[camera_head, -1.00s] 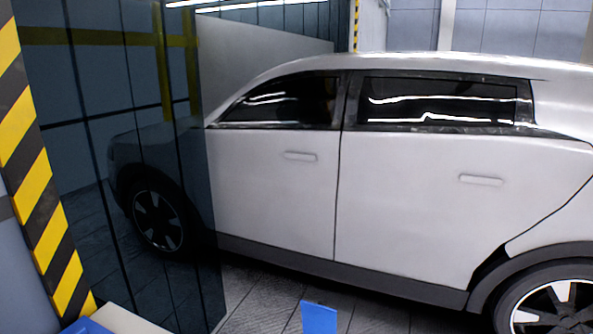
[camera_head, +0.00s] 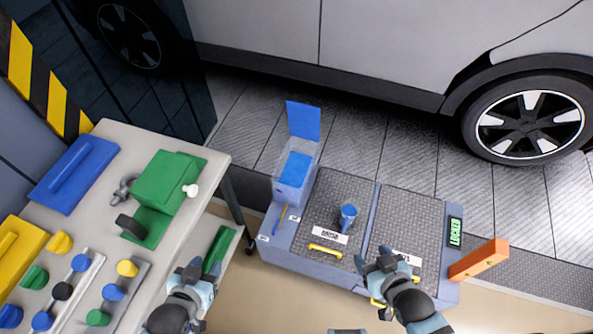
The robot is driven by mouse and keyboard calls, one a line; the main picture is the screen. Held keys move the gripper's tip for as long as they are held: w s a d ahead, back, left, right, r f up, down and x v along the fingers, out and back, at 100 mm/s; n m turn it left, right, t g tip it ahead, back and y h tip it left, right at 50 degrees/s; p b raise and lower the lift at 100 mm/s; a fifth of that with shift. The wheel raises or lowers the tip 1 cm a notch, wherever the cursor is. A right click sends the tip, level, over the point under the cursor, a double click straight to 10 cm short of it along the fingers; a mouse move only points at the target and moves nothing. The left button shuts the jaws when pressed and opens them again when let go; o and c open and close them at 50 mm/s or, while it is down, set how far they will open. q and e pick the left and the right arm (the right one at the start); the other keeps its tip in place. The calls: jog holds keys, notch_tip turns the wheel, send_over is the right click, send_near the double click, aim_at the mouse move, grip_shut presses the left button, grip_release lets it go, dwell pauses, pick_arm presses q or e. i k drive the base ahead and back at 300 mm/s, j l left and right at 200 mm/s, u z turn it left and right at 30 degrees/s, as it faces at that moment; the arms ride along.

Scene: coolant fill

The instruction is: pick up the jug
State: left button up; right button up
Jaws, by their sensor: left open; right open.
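A small blue vessel (camera_head: 347,217), which looks like the jug, stands on the left dark tread-plate panel of a low grey-blue cabinet (camera_head: 310,272). My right gripper (camera_head: 374,262) is open and empty over the front of this cabinet, to the right of and nearer than the vessel, and not touching it. My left gripper (camera_head: 196,268) is open and empty by the right edge of the workbench (camera_head: 212,160), well left of the vessel. The vessel's handle is not clear at this size.
A box with a raised blue lid (camera_head: 303,121) stands at the cabinet's back left. Yellow handles (camera_head: 325,251) lie on its front. An orange bar (camera_head: 479,259) juts out at the right, beside a "LOCKED" display (camera_head: 455,232). A green vise-like device (camera_head: 163,190) sits on the workbench. A car is behind.

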aim_at(350, 209)
jog(key=z, duration=0.75)
